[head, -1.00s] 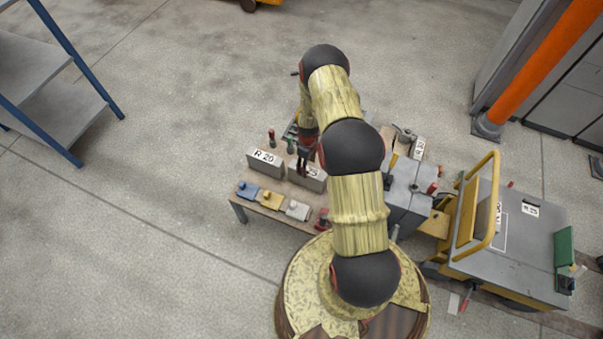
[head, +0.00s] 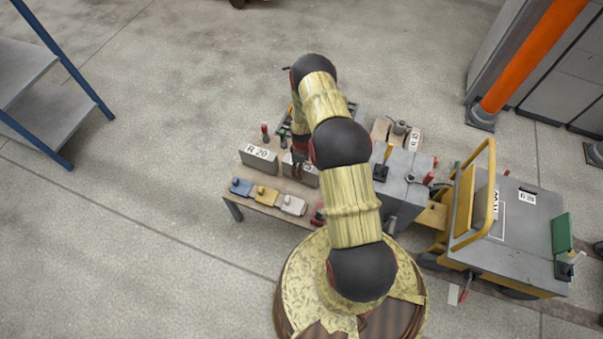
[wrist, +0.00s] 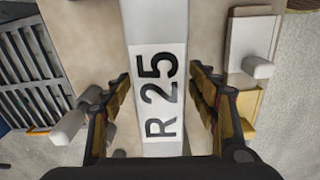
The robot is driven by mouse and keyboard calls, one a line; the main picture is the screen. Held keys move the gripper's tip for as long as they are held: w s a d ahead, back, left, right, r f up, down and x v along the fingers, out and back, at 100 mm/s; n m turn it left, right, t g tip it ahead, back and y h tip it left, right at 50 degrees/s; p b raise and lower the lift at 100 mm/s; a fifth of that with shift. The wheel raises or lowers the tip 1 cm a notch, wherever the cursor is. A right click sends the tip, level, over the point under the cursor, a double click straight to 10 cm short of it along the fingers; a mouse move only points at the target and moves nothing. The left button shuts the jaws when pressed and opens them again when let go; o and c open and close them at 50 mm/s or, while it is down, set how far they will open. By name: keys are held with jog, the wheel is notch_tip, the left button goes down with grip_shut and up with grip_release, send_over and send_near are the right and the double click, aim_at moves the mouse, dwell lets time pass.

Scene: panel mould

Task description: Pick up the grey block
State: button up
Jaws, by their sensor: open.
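A grey block with a white label reading R 25 (wrist: 158,100) lies between the two fingers of my gripper (wrist: 161,84) in the wrist view. The fingers are open, one on each side, with a visible gap to the block. In the head view, my gripper (head: 299,158) is over this block (head: 309,177), which is partly hidden by my arm. A similar grey block labelled R 20 (head: 259,158) stands just to its left on the bench (head: 250,206).
Blue (head: 241,187), yellow (head: 265,194) and pale (head: 292,205) small pieces with knobs line the bench's near edge. Red- and green-handled tools stand behind the blocks. Grey machinery (head: 410,175) and a yellow-railed cart (head: 515,235) are to the right.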

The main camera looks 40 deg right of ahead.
jog(key=c, duration=0.3)
jog(key=c, duration=1.1)
grip_shut()
